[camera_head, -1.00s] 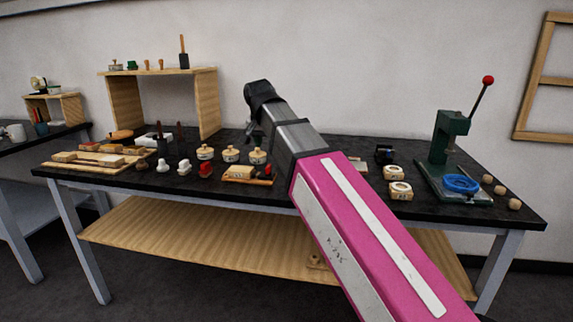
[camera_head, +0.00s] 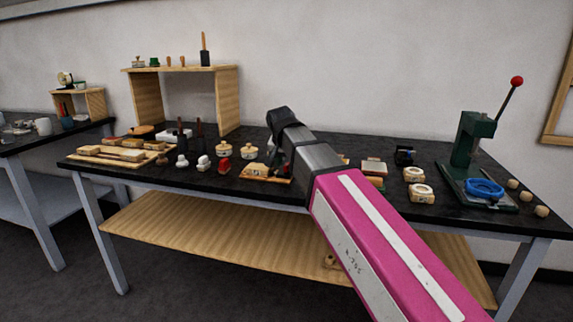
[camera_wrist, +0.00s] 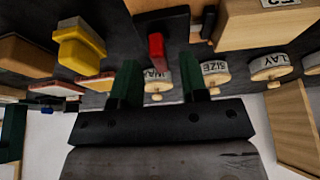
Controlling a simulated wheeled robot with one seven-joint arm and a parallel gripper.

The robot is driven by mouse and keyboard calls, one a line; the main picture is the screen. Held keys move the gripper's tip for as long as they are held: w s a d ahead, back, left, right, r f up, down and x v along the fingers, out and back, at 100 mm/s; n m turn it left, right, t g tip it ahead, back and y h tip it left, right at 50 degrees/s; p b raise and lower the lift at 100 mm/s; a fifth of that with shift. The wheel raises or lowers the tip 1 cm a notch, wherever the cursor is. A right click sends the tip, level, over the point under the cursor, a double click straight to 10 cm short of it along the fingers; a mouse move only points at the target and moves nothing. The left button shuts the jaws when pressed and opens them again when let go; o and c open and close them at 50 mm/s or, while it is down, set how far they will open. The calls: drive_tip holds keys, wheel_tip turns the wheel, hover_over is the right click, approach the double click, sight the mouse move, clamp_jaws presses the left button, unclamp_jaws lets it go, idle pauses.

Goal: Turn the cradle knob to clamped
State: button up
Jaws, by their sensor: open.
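A small red knob (camera_wrist: 157,51) stands on a dark plate (camera_wrist: 176,20) in the wrist view. I take it for the cradle knob; its setting is not readable. My gripper (camera_wrist: 158,64) is open, its two green fingers on either side of the knob with gaps showing. I cannot tell how far the tips are from it in depth. In the head view my gripper (camera_head: 281,162) is low over the bench beside a wooden piece (camera_head: 257,171), probably the cradle. My wrist hides part of that area, and the knob is not clear there.
Labelled jars (camera_wrist: 215,75) stand close past the fingers. A yellow-topped block (camera_wrist: 80,48) is to the left. On the bench, a green press (camera_head: 468,150) with a blue ring stands at right, and a wooden shelf (camera_head: 228,100) at the back left.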

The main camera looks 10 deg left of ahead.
drive_tip(key=shift+w+f, duration=0.25)
drive_tip(key=shift+f, duration=0.4)
clamp_jaws()
